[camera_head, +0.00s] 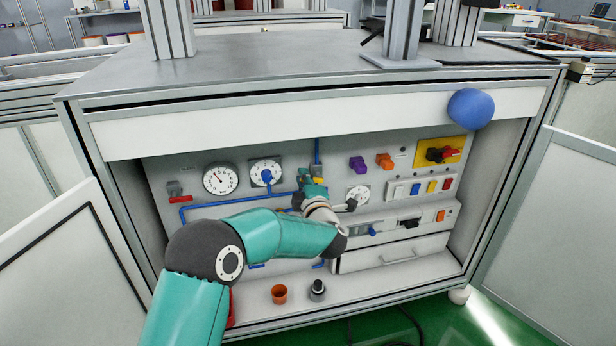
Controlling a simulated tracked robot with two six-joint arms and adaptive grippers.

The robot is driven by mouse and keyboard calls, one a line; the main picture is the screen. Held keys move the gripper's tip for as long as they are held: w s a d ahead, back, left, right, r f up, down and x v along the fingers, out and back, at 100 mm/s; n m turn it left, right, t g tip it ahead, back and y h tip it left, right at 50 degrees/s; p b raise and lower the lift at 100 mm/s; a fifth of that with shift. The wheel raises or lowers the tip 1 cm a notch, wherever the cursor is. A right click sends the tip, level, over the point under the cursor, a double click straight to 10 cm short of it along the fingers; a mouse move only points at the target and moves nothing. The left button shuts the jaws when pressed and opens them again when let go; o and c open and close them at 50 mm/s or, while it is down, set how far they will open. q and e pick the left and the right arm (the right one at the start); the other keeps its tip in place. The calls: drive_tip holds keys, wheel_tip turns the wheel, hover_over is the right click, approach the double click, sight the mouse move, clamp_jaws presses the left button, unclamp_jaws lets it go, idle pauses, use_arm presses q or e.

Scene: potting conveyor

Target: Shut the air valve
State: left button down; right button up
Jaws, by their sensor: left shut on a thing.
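The air valve (317,172) is on the grey panel inside the cabinet, where blue air pipes meet below a short vertical pipe. My left arm reaches in from the lower left. My left gripper (311,190) is at the valve, shut on its handle. The gripper and wrist cover most of the handle, so its angle cannot be told. My right gripper is not in view.
Open doors (70,255) flank the cabinet.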

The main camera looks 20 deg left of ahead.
use_arm(q)
drive_tip(key=shift+f+n, duration=0.75)
drive_tip(key=shift+n, duration=0.55)
drive_tip(key=c, duration=1.1)
unclamp_jaws()
drive_tip(key=shift+c, duration=0.2)
drive_tip(key=shift+r, duration=0.1)
drive_tip(key=v, duration=1.2)
drive_tip(key=shift+a, duration=0.1)
